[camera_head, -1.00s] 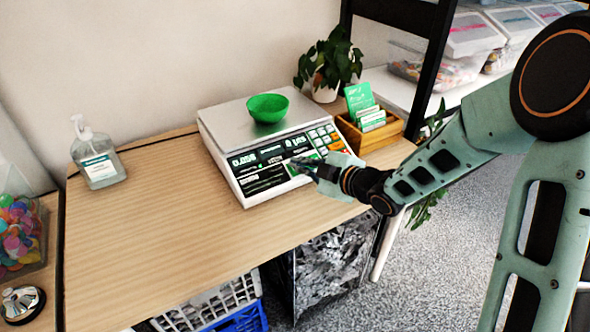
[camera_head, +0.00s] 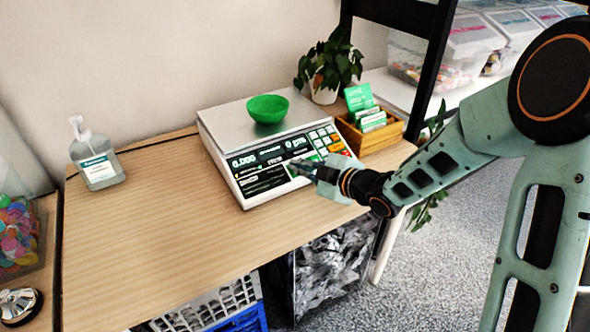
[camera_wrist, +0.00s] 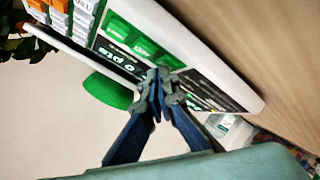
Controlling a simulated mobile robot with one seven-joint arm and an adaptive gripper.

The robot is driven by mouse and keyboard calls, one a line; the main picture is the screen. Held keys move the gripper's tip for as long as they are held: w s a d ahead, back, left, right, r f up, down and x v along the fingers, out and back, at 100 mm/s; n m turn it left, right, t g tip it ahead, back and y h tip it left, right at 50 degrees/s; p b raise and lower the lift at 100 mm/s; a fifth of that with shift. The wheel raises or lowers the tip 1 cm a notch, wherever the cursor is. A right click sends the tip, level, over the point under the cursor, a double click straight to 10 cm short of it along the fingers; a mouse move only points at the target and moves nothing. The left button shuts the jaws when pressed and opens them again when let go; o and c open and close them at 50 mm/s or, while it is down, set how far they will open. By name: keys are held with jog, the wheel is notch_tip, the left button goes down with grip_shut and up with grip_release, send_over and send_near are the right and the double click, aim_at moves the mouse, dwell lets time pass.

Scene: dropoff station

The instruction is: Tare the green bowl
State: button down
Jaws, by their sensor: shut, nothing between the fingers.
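The green bowl (camera_head: 267,109) sits upright on the steel pan (camera_head: 222,124) of a white counting scale (camera_head: 244,187). The scale's display (camera_head: 268,156) reads 0.000 at the left and 0 pcs beside it. My gripper (camera_head: 296,163) is shut and empty at the front of the scale's panel, near its green keys. In the wrist view my shut fingertips (camera_wrist: 158,78) are over the panel, close to the green keys (camera_wrist: 130,40) and the 0 pcs display. The bowl also shows there (camera_wrist: 107,91), partly hidden. I cannot tell whether the fingertips touch a key.
A wooden box of cards (camera_head: 372,130) and a potted plant (camera_head: 330,68) stand right of and behind the scale. A sanitizer bottle (camera_head: 97,158) stands at the table's left. The wooden tabletop (camera_head: 150,235) is clear at front left. Crates sit below.

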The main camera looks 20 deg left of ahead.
dwell(0.4)
jog(key=shift+s+d+r+p, duration=0.1)
jog(key=shift+d+r+p, duration=0.05)
jog(key=shift+r+p, duration=0.15)
jog(key=shift+s+d+r+p, duration=0.1)
jog(key=shift+r+p, duration=0.1)
jog(key=shift+r, duration=0.15)
jog(key=r+p, duration=0.1)
jog(key=s+d+r+p, duration=0.1)
jog(key=r, duration=0.1)
jog(key=r+p, duration=0.1)
jog(key=shift+s+d+r+p, duration=0.15)
jog(key=shift+d+r+p, duration=0.15)
jog(key=shift+p, duration=0.05)
dwell(0.6)
